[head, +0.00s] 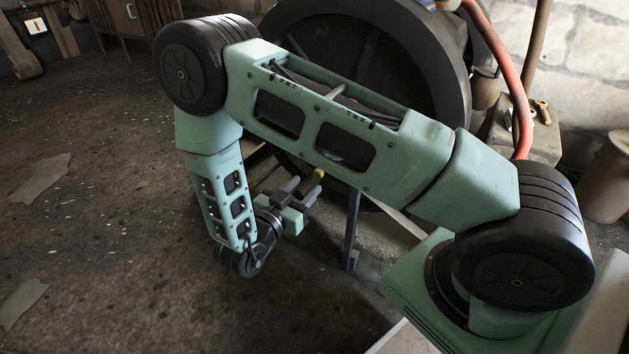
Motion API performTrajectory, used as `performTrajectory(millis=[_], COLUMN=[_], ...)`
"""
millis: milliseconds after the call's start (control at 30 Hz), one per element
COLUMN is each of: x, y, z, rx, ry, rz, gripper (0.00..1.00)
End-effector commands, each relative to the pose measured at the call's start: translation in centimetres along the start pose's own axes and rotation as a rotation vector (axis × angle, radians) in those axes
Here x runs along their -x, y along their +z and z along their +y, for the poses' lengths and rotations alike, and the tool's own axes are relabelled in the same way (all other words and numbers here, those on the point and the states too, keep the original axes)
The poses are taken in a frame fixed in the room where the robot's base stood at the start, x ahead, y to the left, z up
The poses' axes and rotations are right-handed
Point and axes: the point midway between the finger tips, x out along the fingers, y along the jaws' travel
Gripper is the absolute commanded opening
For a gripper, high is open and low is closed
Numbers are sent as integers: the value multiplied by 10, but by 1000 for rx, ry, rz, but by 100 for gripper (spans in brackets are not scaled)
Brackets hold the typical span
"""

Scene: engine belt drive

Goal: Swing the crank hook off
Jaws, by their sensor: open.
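My gripper (300,190) is low in front of the big dark wheel (345,60), below my arm, with its two grey-green fingers apart. A short dark rod with a yellowish end (318,174) shows at the fingertips. It appears to lie between or just beyond the fingers; I cannot tell whether they touch it. I cannot tell for sure whether this rod belongs to the crank hook. A dark upright bar (352,225) stands to the right of the gripper, apart from it. My arm hides much of the wheel's lower part and whatever joins the rod to it.
A red pipe (515,85) curves down at the right of the wheel. A block with small brass parts (540,140) and a brown cylinder (607,178) stand at the far right. The floor (110,200) at the left is open, with flat scraps (40,180) on it.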

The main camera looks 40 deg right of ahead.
Motion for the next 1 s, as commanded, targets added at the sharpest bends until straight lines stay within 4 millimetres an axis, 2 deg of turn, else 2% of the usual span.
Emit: performTrajectory(millis=[100,300,700,733,867,900,1000], x=[-23,-47,-55,-55,-55,-55,-54], y=[2,1,0,0,0,0,0], z=[0,0,0,0,0,0,0], rx=[-1,-1,-1,-1,-1,-1,-1], ry=[3,1,-1,-1,-1,-1,-1], rz=[1,0,-1,-1,-1,0,0], gripper=[44,44,44,42,5,0,0])
